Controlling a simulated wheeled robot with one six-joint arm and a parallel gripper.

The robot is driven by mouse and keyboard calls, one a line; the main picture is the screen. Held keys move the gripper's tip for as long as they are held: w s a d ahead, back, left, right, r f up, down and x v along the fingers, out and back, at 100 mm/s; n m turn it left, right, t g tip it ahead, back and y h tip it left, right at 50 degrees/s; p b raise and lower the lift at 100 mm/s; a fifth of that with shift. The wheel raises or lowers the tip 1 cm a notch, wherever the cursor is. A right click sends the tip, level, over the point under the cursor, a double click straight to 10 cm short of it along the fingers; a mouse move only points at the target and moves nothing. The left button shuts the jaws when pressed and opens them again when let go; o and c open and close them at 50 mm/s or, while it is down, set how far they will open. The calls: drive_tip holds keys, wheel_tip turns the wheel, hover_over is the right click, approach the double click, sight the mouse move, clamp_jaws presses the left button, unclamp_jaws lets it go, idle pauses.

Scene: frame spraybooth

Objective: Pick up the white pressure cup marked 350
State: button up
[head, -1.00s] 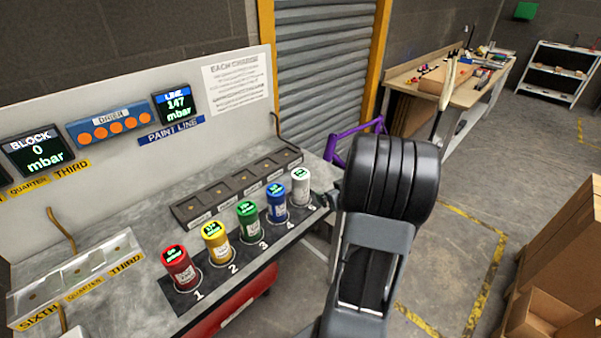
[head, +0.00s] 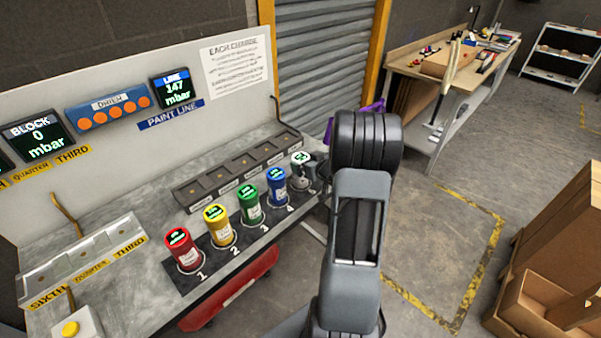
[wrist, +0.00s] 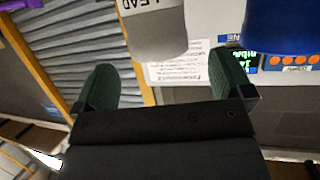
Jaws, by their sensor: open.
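The white pressure cup (head: 300,159) stands at the right end of the row on the bench, its lower part hidden by my gripper (head: 302,180). Its lit top is too small to read. In the wrist view the white cup (wrist: 156,32) shows at the top with part of a label, "LEAD". The green fingers of my gripper (wrist: 167,72) are open and apart, on either side of the cup's end in the picture. I cannot tell whether the cup is fully between them. Nothing is held.
The blue cup (head: 278,188) stands close beside the white one and also shows in the wrist view (wrist: 290,25). Green (head: 250,204), yellow (head: 218,227) and red (head: 182,250) cups continue the row leftward. A slotted dark rack (head: 240,172) lies behind them.

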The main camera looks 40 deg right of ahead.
sight(302, 158)
drive_tip(key=p+x, duration=0.1)
drive_tip(key=x, duration=0.4)
drive_tip(key=shift+s, duration=0.1)
drive_tip(key=c, duration=1.8)
drive_tip(key=shift+r, duration=0.1)
clamp_jaws()
